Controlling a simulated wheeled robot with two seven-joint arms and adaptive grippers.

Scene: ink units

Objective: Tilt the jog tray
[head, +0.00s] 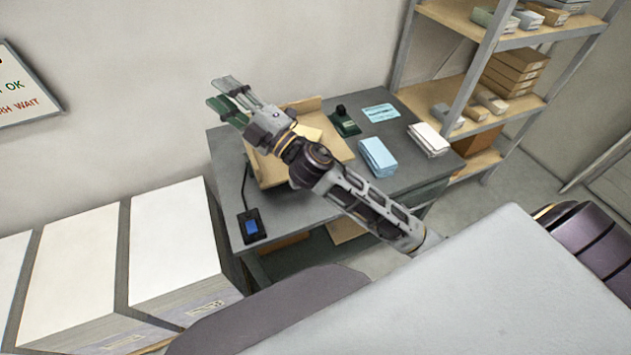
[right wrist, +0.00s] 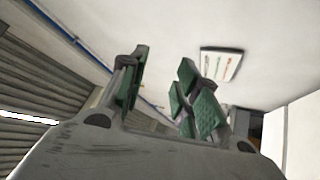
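The jog tray (head: 270,172), a tan open tray with raised edges, sits on the dark grey table. A pale yellow stack (head: 309,132) shows in it. My right arm and gripper cross in front and hide much of the tray, and I cannot tell how far it is tilted. My right gripper (head: 228,96) is above the tray's far left side, pointing toward the wall. Its green-padded fingers stand apart with nothing between them, as the right wrist view (right wrist: 158,92) also shows. My left gripper is out of view.
On the table (head: 222,160) are a blue stack (head: 378,156), a white stack (head: 429,138), a green-based stamp (head: 343,123), a light blue card (head: 380,112) and a blue switch (head: 250,226). Shelves (head: 470,88) stand at the right, large paper stacks (head: 75,265) at the left.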

